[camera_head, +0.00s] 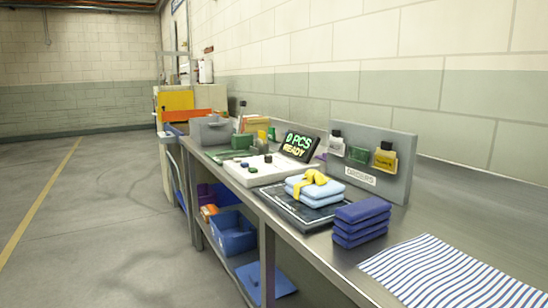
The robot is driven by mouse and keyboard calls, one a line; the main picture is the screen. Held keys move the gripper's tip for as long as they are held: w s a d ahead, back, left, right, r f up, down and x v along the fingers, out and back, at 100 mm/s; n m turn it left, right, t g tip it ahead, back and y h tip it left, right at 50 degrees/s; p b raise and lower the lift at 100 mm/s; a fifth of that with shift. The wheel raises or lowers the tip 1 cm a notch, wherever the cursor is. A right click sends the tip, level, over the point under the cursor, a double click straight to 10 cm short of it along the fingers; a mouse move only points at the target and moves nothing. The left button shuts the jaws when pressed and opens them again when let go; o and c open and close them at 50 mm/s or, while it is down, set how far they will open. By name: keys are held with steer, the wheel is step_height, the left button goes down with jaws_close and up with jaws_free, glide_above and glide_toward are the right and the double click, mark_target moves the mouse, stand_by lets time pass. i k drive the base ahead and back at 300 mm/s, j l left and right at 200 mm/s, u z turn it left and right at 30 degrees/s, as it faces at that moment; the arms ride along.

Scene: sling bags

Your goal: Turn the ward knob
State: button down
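A white console (270,174) lies on the steel workbench in the middle of the view. Small dark round parts stand on its top: one near its back (268,158), one nearer the front (252,169), and a greenish one (245,163) to the left. They look like knobs or buttons, and I cannot tell which is the ward knob or read any marks. My gripper is not in view.
Folded light-blue cloth with a yellow strap (314,187) lies on a dark plate right of the console. Dark-blue folded pieces (361,221) and a striped cloth (455,274) lie nearer. The floor on the left (95,230) is clear.

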mark_target(267, 159)
steer(key=i+j+u, duration=0.1)
steer(key=i+j, duration=0.15)
steer(key=i, duration=0.45)
steer(key=i+j+u, duration=0.15)
steer(key=i, duration=0.6)
steer(key=i+j+u, duration=0.1)
steer(key=i, duration=0.6)
steer(key=j, duration=0.1)
